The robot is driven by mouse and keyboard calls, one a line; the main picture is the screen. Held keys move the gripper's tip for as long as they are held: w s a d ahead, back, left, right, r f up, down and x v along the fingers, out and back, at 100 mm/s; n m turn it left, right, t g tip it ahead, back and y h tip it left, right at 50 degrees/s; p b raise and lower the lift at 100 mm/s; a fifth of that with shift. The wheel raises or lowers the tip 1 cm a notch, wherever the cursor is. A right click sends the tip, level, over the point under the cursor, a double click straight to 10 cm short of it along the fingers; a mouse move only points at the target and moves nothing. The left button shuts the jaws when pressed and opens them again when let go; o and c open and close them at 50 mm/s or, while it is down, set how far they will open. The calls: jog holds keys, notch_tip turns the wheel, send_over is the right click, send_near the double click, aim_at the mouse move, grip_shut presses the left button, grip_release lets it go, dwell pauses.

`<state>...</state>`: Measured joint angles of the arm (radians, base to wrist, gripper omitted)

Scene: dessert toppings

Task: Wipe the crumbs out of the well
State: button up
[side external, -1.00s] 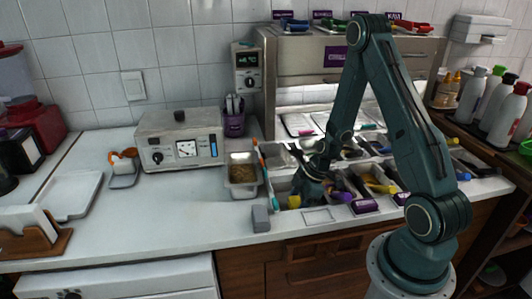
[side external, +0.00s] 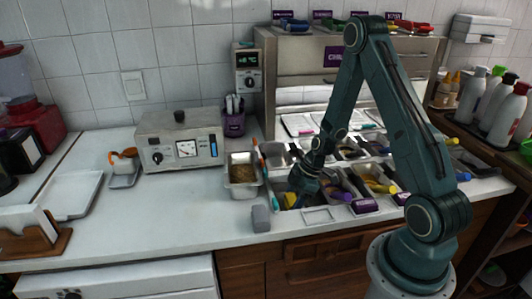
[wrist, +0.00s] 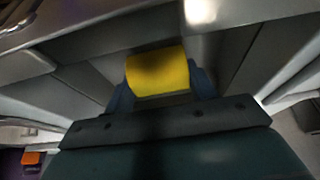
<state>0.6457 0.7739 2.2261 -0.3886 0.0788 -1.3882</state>
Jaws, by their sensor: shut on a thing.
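My gripper (wrist: 160,85) is shut on a yellow block (wrist: 158,72), which looks like a sponge. The block sits between the two bluish fingers. Grey metal walls (wrist: 235,65) of the well surround it in the wrist view. In the side external view my gripper (side external: 296,200) points down into the well at the counter's front, left of the topping tubs. The arm hides much of the well there. I cannot make out crumbs in either view, and I cannot tell whether the block touches the floor of the well.
A metal pan (side external: 243,190) with brown contents stands left of the well. A small grey block (side external: 261,218) lies in front of it. Topping tubs with coloured handles (side external: 380,186) crowd the right side.

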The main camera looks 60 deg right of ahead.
jog(key=shift+r, duration=0.1)
notch_tip(320, 180, up, 13)
dwell(1.3)
jog(key=shift+w+a, duration=0.1)
jog(key=shift+w, duration=0.05)
jog(key=shift+w+a+r+m+t+h, duration=0.25)
jog(key=shift+w+a+r+m+h, duration=0.45)
jog(key=shift+w+a+m, duration=0.65)
jog(key=shift+w+a+r+m+t+h, duration=0.2)
jog(key=shift+w+a+r+m+h, duration=0.15)
jog(key=shift+w+a+r+m, duration=1)
jog(key=shift+w+a+r+m+t+h, duration=0.25)
jog(key=shift+w+a+r+m+h, duration=0.3)
jog(key=shift+w+m, duration=0.9)
jog(key=shift+s+f+m, duration=0.1)
jog(key=shift+s+m, duration=0.25)
jog(key=shift+s, duration=0.05)
